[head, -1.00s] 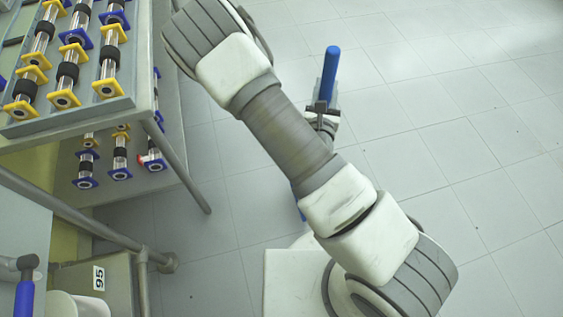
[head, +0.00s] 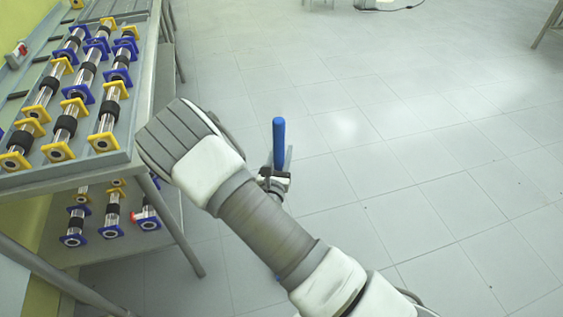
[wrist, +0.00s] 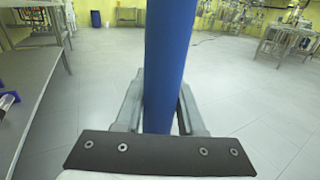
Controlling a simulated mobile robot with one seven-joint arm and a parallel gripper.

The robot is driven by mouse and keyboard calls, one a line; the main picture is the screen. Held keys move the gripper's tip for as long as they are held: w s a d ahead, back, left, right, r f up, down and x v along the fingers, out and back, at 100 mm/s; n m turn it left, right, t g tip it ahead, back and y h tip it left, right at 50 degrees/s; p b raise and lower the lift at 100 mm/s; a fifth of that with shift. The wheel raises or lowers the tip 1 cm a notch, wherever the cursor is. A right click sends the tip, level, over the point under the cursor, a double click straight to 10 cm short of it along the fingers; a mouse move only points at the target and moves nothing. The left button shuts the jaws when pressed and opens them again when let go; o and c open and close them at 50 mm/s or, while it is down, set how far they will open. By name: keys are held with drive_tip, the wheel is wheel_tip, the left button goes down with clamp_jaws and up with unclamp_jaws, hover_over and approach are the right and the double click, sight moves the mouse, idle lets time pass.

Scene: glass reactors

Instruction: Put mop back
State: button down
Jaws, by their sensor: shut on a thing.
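The mop's blue handle (head: 279,142) stands nearly upright in the head view, just beyond my arm. My gripper (head: 275,180) is shut around the handle below its top end. In the wrist view the blue handle (wrist: 170,65) runs up through the middle of the picture, between the two grey fingers of my gripper (wrist: 158,110). The lower part of the mop is mostly hidden behind my arm in the head view, and the mop head is not visible.
A grey metal rack (head: 140,158) with several glass tubes in yellow and blue holders stands at the left. A blue barrel (wrist: 96,18) and lab equipment (wrist: 290,32) stand far off in the wrist view. The tiled floor (head: 420,150) in the middle and right is clear.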

drive_tip(key=shift+f+b, duration=0.55)
drive_tip(key=shift+f, duration=1.2)
drive_tip(key=c, duration=0.5)
unclamp_jaws()
drive_tip(key=shift+f, duration=0.1)
